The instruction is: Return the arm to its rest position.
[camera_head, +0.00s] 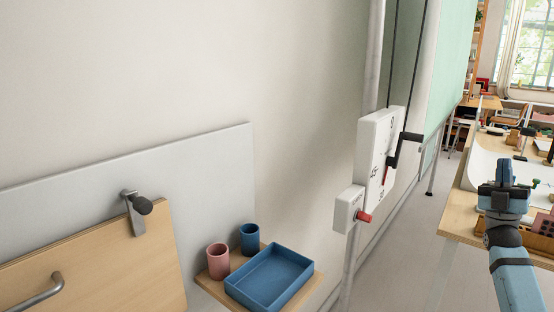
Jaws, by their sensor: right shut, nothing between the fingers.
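My right arm (513,275) rises from the lower right edge, light blue with dark joints. Its right gripper (504,174) is at the arm's upper end, in front of the far work table. It is shut with nothing held in it. Its fingers are small in the picture and seen from behind. My left arm and left gripper are not in view.
A small wooden shelf (213,287) holds a blue tray (268,278), a pink cup (218,262) and a blue cup (250,239). A wooden panel (110,265) with a latch (138,212) is at left. A white control box (378,145) is mid-right. A cluttered table (462,205) stands behind my gripper.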

